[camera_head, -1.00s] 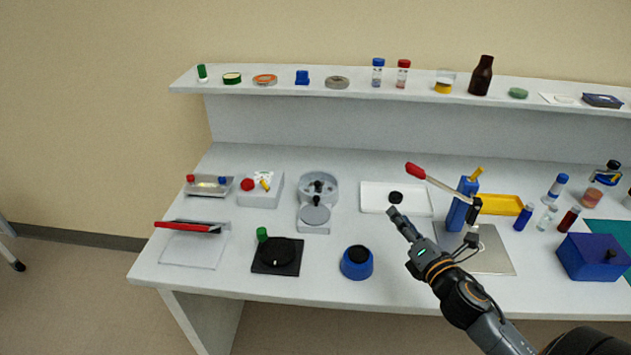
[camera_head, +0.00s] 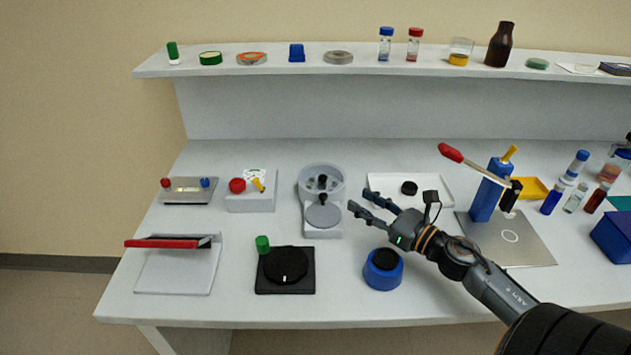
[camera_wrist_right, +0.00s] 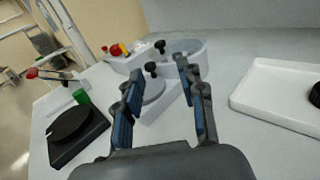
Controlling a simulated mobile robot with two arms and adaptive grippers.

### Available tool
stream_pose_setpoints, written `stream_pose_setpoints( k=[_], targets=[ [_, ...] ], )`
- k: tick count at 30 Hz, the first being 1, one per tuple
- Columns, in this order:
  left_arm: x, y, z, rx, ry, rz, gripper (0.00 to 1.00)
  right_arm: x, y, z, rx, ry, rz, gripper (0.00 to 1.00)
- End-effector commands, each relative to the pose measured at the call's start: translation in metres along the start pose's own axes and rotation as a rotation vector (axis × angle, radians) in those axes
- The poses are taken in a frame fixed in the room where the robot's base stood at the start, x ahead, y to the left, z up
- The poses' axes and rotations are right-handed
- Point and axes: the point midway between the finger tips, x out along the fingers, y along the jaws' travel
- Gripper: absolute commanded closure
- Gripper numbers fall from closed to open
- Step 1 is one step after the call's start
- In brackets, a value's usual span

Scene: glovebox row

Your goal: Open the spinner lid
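The spinner is a light grey unit (camera_head: 336,230) left of my right gripper in the head view. Its round bowl (camera_head: 307,175) at the back shows a rotor with dark spots and a black knob. A flat grey disc (camera_head: 323,217) with a black knob (camera_head: 323,198) sits in front of the bowl; I cannot tell whether this disc is the lid. My right gripper (camera_head: 360,200) is open and empty, just right of the spinner, fingers toward it. In the wrist view the disc (camera_wrist_right: 153,90) shows between the open fingers (camera_wrist_right: 158,72), beyond them. My left gripper is not in view.
A blue pot (camera_head: 383,276) with a black top stands below my right gripper. A black turntable plate (camera_head: 302,282) is at front left. A white tray (camera_head: 440,183) with a black cap lies behind the gripper. A blue stand (camera_head: 486,200) with a red-handled lever is at right.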

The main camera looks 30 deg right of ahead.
Motion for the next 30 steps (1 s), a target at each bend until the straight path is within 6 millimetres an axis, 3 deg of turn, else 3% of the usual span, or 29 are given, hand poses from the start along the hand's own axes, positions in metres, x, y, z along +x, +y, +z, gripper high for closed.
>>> stream_pose_setpoints(
  k=[21, 30],
  targets=[
    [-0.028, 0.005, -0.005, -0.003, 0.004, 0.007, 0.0, 0.118, -0.001, 0.004, 0.002, -0.003, -0.002, 0.61],
    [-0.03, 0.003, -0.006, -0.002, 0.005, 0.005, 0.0, 0.135, 0.0, 0.002, 0.001, 0.0, -0.001, 0.61]
  ],
)
